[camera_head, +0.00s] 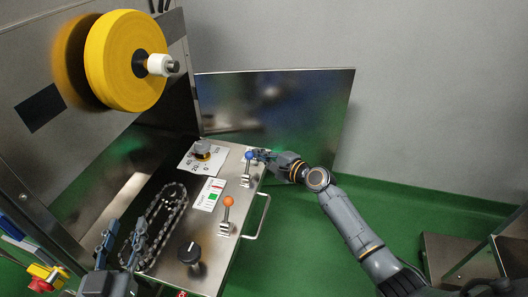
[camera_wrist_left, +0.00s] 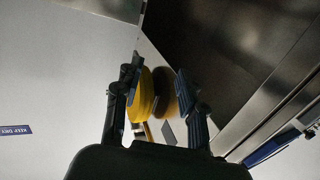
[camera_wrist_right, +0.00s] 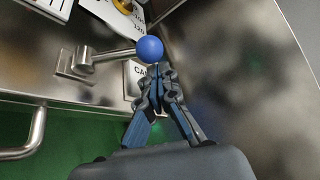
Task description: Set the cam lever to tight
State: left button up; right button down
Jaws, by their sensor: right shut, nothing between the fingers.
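The cam lever is a metal rod with a blue ball (camera_head: 249,155) on the panel's far right part. In the right wrist view its rod runs sideways from a square base to the blue ball (camera_wrist_right: 150,49), and a partly hidden label reading "CA" sits beside it. My right gripper (camera_head: 261,155) is shut and empty, its fingertips (camera_wrist_right: 158,76) right at the ball's near side; I cannot tell whether they touch it. My left gripper (camera_head: 118,243) is at the panel's left side, away from the lever. In its own view its fingers (camera_wrist_left: 158,75) are apart and empty.
A second lever with an orange ball (camera_head: 228,201) stands nearer on the panel (camera_head: 211,244), with a black knob (camera_head: 189,252) and a chain loop (camera_head: 155,225). A handle (camera_head: 262,220) sticks out at the right edge. A yellow roll (camera_head: 124,60) hangs above.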

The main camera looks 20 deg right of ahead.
pick_arm(q)
jog(key=shift+a+f+g, duration=0.1)
jog(key=shift+f+g, duration=0.2)
jog(key=shift+f, duration=0.3)
pick_arm(e)
jog(key=shift+s+a+r, duration=0.1)
jog(key=shift+s+a, duration=0.1)
pick_arm(q)
jog(key=shift+r, duration=0.15)
